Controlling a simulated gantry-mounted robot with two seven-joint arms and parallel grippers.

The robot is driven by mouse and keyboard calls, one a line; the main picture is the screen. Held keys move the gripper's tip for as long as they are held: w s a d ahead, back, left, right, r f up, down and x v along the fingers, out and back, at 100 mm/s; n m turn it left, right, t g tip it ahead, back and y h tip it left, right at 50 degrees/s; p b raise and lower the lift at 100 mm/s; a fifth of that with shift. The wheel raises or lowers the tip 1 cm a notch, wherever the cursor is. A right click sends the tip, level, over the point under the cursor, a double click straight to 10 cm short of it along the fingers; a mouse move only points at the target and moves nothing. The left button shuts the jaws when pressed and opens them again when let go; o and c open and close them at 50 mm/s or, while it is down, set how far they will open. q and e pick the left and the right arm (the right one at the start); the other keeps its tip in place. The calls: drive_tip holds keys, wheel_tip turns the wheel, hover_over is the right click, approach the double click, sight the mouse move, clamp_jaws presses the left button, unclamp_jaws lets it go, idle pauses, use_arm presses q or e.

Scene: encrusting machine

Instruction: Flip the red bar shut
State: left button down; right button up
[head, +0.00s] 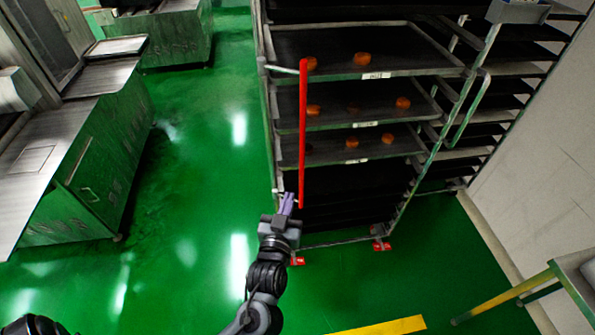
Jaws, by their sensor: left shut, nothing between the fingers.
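The red bar (303,130) stands upright at the front left of the tray rack (267,40), running down past the front of the trays. A thin metal rod joins its top end to the rack's left post. My left gripper (287,203) is shut and empty, close to the left of the bar's lower end. I cannot tell whether its fingertips touch the bar. My right gripper is not in view.
The rack holds several trays with orange-brown round items (361,59), and has red casters (381,246). Metal machines (95,165) stand at the left. A yellow-legged table (510,297) is at the lower right. Green floor is clear between rack and machines.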

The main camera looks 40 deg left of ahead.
sight(301, 155)
use_arm(q)
drive_tip(key=b+x, duration=0.1)
drive_tip(key=x, duration=1.3)
drive_tip(key=shift+s, duration=0.1)
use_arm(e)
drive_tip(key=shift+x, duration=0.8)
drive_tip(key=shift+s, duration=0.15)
